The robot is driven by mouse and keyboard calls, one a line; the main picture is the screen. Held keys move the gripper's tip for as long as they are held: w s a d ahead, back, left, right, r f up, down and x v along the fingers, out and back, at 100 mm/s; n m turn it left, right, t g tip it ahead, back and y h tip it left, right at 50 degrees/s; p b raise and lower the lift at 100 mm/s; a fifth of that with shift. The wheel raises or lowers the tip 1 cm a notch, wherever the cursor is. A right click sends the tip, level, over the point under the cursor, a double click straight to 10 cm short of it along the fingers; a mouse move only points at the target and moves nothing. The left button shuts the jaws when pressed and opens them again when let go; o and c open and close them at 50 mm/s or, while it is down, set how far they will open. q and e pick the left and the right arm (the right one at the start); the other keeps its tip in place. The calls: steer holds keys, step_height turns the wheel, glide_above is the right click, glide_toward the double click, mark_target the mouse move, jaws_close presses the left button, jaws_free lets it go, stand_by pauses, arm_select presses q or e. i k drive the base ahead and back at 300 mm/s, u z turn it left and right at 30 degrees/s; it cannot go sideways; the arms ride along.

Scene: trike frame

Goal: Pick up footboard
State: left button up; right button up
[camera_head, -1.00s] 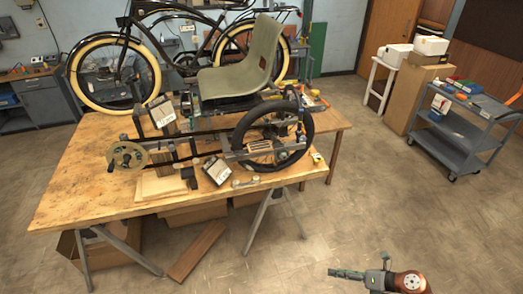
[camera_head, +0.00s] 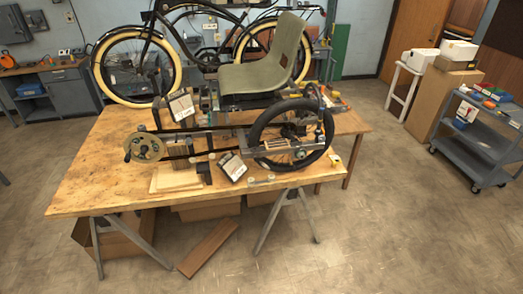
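The trike frame (camera_head: 205,134) lies on the wooden workbench with its seat (camera_head: 265,65) and a black-tyred wheel (camera_head: 290,133). Two dark plates with pale faces look like footboards. One footboard (camera_head: 181,107) is tilted up on the frame's far side. The other footboard (camera_head: 233,168) leans at the near side, close to the bench's front edge. I cannot tell exactly how either is attached. Neither of my grippers shows in the head view.
The workbench (camera_head: 90,180) stands on sawhorse legs, with bare top at its left. A brown board (camera_head: 208,248) and cardboard boxes lie below. A grey cart (camera_head: 475,145) and a large carton (camera_head: 438,95) stand right. The floor (camera_head: 370,225) in front is open.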

mark_target(280, 145)
steer(key=u, duration=1.15)
steer(key=i, duration=2.2)
steer(key=z, duration=0.9)
